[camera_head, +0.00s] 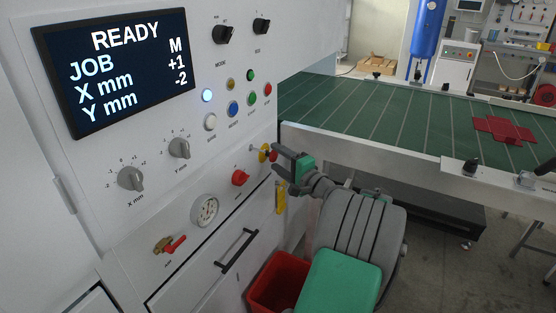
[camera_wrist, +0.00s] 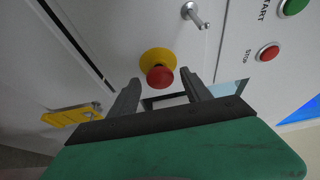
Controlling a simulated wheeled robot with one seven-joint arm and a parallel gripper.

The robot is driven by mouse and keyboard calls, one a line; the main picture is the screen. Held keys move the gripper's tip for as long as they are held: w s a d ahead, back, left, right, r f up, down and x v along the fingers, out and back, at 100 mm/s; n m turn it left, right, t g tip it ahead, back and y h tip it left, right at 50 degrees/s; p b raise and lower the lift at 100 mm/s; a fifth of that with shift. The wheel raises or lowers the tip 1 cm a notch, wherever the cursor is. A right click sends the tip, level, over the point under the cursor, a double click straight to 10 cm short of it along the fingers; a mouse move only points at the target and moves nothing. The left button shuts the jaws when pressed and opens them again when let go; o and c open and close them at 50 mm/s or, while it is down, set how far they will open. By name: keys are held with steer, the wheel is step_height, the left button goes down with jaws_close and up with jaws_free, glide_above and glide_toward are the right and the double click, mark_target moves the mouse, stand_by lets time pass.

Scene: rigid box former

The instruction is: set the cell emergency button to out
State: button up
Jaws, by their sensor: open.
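The cell emergency button is a red mushroom head on a yellow collar (camera_head: 263,153), low on the right edge of the white control panel. In the wrist view its red head (camera_wrist: 160,78) shows in front of the collar, near the middle of the picture. My gripper (camera_head: 277,162) is just to the right of the button, facing the panel. In the wrist view my gripper's fingers (camera_wrist: 159,84) are apart, one on each side below the button's head, with nothing held. I cannot tell whether the button is pressed in or out.
A red rotary knob (camera_head: 240,177) sits left of the button. A yellow tag-like part (camera_head: 280,197) hangs below my gripper. A silver lever (camera_wrist: 194,14) and a red stop button (camera_wrist: 267,52) are nearby. A red bin (camera_head: 277,284) stands below; a green conveyor (camera_head: 370,108) lies right.

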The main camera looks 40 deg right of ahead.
steer(key=s, duration=0.7)
steer(key=shift+s+a+p, duration=0.2)
steer(key=shift+p, duration=0.1)
steer(key=shift+a, duration=0.1)
